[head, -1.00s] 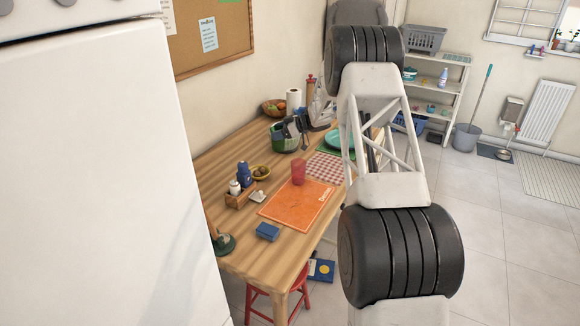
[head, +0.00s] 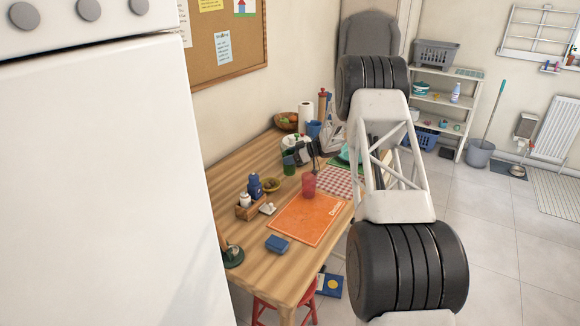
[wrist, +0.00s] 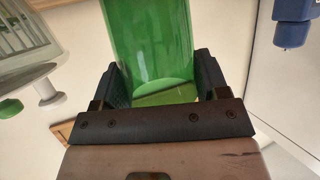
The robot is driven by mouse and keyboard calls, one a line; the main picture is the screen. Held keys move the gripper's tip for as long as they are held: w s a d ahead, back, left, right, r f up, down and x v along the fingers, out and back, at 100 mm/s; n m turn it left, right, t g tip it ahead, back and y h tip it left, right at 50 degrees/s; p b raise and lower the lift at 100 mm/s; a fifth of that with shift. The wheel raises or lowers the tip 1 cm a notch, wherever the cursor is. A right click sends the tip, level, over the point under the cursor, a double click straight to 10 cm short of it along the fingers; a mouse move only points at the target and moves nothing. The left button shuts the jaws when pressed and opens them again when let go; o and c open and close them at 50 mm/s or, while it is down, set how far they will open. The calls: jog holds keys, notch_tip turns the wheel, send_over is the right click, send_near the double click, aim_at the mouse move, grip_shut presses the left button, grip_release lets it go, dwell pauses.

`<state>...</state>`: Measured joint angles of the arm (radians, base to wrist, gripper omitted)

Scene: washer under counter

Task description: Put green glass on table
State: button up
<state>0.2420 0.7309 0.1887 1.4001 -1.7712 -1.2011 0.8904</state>
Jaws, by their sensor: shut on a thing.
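The green glass (head: 289,165) is at my gripper (head: 297,158), over the back part of the wooden table (head: 235,178) in the head view. In the wrist view my gripper (wrist: 162,85) is shut on the green glass (wrist: 150,40), with one dark blue finger pad on each side of it. The head view does not show clearly whether the base of the glass touches the table.
A red glass (head: 309,185) stands by the orange mat (head: 306,218). A checked cloth (head: 334,181), a yellow bowl (head: 272,184), a bottle caddy (head: 249,208), a blue box (head: 278,244) and a fruit bowl (head: 286,122) share the table. A white appliance (head: 110,190) stands at left.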

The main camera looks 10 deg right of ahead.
jog(key=shift+f, duration=0.2)
jog(key=shift+f, duration=1.9)
jog(key=shift+f, duration=0.15)
jog(key=o, duration=1)
jog(key=shift+d+r, duration=0.15)
jog(key=shift+r, duration=0.1)
jog(key=v, duration=1.1)
jog(key=shift+s+d, duration=0.2)
jog(key=shift+d, duration=0.05)
